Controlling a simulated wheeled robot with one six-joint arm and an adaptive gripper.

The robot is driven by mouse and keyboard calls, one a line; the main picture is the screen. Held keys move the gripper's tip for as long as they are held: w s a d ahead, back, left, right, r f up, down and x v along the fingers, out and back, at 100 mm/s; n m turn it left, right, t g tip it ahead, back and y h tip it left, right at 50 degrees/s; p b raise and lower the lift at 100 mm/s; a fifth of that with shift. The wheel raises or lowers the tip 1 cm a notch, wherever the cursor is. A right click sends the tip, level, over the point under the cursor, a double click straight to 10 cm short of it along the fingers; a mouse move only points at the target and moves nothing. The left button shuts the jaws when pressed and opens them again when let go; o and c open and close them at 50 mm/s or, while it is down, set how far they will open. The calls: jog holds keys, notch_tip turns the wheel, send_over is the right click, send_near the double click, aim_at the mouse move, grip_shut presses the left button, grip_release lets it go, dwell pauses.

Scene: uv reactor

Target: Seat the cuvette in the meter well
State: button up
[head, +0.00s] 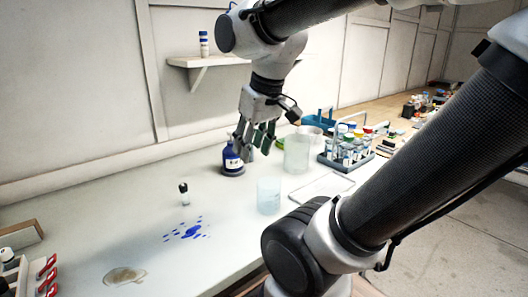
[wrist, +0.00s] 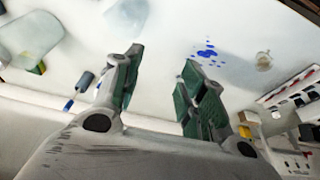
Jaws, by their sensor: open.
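A small clear vial with a dark cap (head: 183,194), which looks like the cuvette, stands upright on the pale bench left of centre. In the wrist view I cannot pick it out; a finger may hide it. My gripper (head: 254,152) hangs above the back of the bench, right of the vial and apart from it. In the wrist view the fingers of my gripper (wrist: 161,62) are spread, with only bare bench between them. I cannot make out the meter or its well for certain in either view.
A blue bottle (head: 232,161), a small beaker (head: 269,196) and a larger beaker (head: 297,153) stand near my gripper. A bottle rack (head: 347,157) is to the right. Blue spots (head: 189,231) and a brownish stain (head: 125,276) mark the bench. Red-fronted items (head: 46,274) are at lower left.

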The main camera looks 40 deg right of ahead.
jog(key=shift+o, duration=0.8)
jog(key=s, duration=0.2)
jog(key=s+d+f, duration=0.1)
jog(key=shift+s+t, duration=0.1)
jog(key=shift+t, duration=0.3)
jog(key=n+g, duration=0.4)
jog(key=n, duration=1)
send_over(183, 185)
jog(key=f, duration=0.7)
jog(key=shift+s+f, duration=0.25)
jog(key=shift+f, duration=0.1)
jog(key=shift+n, duration=0.6)
jog(key=shift+f+n, duration=0.1)
jog(key=shift+n, duration=0.2)
jog(key=shift+f, duration=0.35)
jog(key=f, duration=0.7)
jog(key=shift+w, duration=0.3)
grip_shut()
